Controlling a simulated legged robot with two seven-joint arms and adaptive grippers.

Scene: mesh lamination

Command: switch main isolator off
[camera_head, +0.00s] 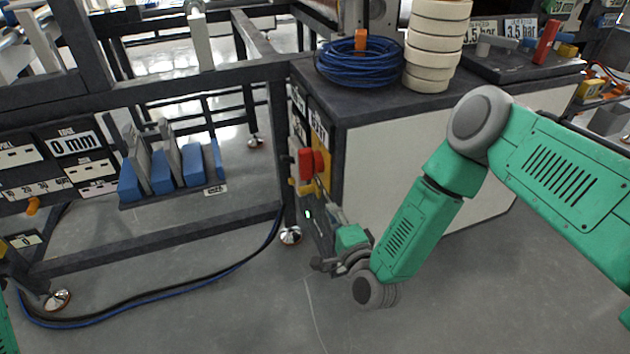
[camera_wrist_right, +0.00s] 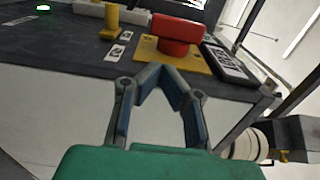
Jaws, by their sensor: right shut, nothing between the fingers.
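The main isolator is a red rotary handle (camera_head: 309,163) on a yellow plate (camera_head: 323,172), on the dark control panel at the end of the cabinet. In the right wrist view the red handle (camera_wrist_right: 178,30) stands out from its yellow plate (camera_wrist_right: 200,61), just beyond the fingertips. My right gripper (camera_head: 334,212) is below the handle in the head view, close to the panel. In the right wrist view its fingers (camera_wrist_right: 162,68) meet at the tips with nothing between them, apart from the handle. My left gripper is out of view.
A small yellow knob (camera_wrist_right: 112,20) sits beside the isolator, and a green light (camera_wrist_right: 43,9) shows further along the panel. The cabinet (camera_head: 420,150) carries a blue cable coil (camera_head: 358,66) and a stack of rolls (camera_head: 432,60). A dark frame (camera_head: 150,245) stands left; a cable (camera_head: 190,288) crosses the floor.

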